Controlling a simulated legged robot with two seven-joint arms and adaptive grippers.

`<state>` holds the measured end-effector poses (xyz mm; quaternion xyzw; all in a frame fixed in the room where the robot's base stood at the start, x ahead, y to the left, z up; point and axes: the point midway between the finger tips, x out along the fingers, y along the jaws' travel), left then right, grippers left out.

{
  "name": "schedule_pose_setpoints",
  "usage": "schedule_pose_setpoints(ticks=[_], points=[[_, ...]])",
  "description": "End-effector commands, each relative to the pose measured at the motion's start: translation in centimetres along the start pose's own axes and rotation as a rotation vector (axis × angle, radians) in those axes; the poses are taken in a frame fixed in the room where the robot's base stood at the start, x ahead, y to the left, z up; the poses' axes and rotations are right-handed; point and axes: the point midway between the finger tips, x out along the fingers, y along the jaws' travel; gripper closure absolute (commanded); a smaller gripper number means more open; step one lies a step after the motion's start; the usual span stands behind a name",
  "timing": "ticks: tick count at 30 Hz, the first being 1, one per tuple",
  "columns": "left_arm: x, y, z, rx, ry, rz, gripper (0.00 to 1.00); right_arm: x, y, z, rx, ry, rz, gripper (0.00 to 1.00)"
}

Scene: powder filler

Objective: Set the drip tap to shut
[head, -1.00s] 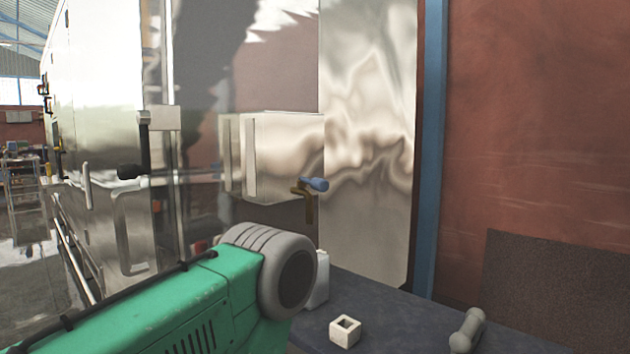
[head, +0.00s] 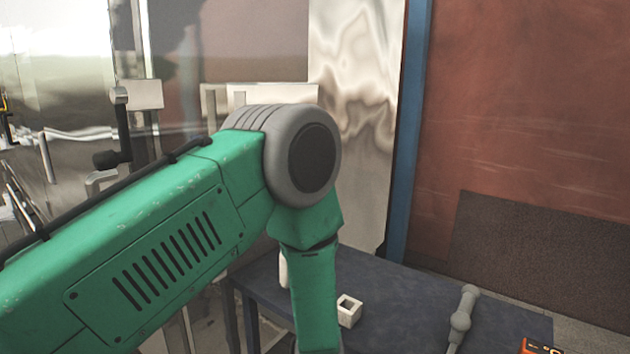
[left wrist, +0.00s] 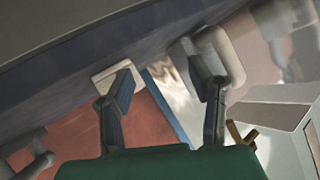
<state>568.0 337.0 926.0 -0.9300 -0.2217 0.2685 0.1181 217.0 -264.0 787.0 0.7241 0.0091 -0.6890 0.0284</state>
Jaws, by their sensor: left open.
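The drip tap's brass part (left wrist: 240,135) shows at the lower right of the left wrist view, beside the steel box (left wrist: 265,112). Only a small piece of it shows above my green gripper body, and its handle position cannot be told. In the head view my green left arm covers the tap. My left gripper (left wrist: 165,82) is open, with its two dark fingers apart and nothing clearly held between them. It appears apart from the tap. My left gripper is not visible in the head view, and my right gripper is in neither view.
The dark table (head: 390,295) carries a small white hollow block (head: 349,310) and a grey dumbbell-shaped object (head: 463,318). A white container (left wrist: 222,55) shows beyond my right-hand finger in the wrist view. A black-knobbed lever (head: 122,130) stands on the steel machine at left.

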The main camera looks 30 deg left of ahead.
Motion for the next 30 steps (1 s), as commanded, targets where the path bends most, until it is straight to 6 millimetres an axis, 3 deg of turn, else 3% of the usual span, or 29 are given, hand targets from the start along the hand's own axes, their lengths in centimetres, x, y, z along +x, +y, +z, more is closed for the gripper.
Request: schedule_pose_setpoints(ticks=[1,5,9,13,15,20,24,30], points=[[0.1,0.2,-3.0,-0.017,0.055,-0.044,0.52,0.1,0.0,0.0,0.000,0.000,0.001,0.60],[-0.3,-0.6,-10.9,-0.079,0.181,-0.195,0.52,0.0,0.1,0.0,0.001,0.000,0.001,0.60],[-2.4,-3.1,-20.1,-0.191,0.283,-0.402,0.52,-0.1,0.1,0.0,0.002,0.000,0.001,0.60],[-5.5,-5.5,-26.1,-0.304,0.296,-0.574,0.52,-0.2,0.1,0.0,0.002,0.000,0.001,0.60],[-6.8,-6.5,-27.8,-0.346,0.279,-0.631,0.52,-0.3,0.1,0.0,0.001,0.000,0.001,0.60],[-8.1,-7.2,-29.1,-0.382,0.253,-0.684,0.52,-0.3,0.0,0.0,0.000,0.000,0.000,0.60],[-7.5,-7.4,-29.6,-0.376,0.256,-0.689,0.52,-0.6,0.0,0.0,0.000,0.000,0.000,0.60],[-5.1,-9.4,-30.3,-0.371,0.263,-0.690,0.52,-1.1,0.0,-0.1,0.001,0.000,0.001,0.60]])
